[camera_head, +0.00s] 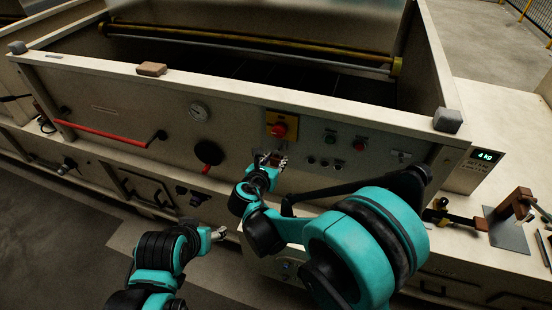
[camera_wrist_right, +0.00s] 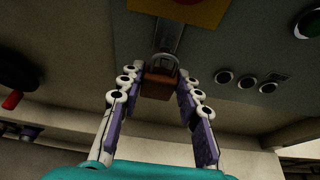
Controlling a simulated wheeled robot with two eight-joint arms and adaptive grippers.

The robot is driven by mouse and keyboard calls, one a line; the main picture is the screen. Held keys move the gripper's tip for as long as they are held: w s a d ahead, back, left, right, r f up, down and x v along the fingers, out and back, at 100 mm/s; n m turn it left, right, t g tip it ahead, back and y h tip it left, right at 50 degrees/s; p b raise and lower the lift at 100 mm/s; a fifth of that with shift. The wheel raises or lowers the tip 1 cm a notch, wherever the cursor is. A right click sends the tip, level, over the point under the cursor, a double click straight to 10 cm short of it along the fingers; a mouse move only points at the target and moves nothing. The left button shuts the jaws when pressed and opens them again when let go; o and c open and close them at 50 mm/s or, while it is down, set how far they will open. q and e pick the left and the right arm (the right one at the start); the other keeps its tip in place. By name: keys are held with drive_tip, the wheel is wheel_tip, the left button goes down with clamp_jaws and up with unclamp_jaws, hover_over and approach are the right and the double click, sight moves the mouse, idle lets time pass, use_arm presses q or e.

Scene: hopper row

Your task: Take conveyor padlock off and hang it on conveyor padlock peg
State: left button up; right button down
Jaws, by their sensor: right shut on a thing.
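The conveyor padlock (camera_wrist_right: 158,86) shows in the right wrist view with a brown-orange body and a grey shackle. Its shackle is up against a grey metal strip (camera_wrist_right: 170,37) below a yellow plate; I cannot tell whether it still passes through the strip. My right gripper (camera_wrist_right: 159,88) is shut on the padlock body, one finger on each side. In the head view the right gripper (camera_head: 271,159) is at the panel, just below the red knob on its yellow plate (camera_head: 281,125). My left gripper (camera_head: 219,233) is low and away from the panel; its finger opening is too small to judge. I cannot make out the padlock peg.
A scale display (camera_head: 485,156) and a bracket stand at right.

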drive_tip(key=shift+s+a, duration=0.1)
drive_tip(key=shift+s, duration=0.25)
drive_tip(key=shift+s+a, duration=0.3)
drive_tip(key=shift+s, duration=0.6)
idle(0.6)
drive_tip(key=c, duration=1.9)
unclamp_jaws()
drive_tip(key=c, duration=0.3)
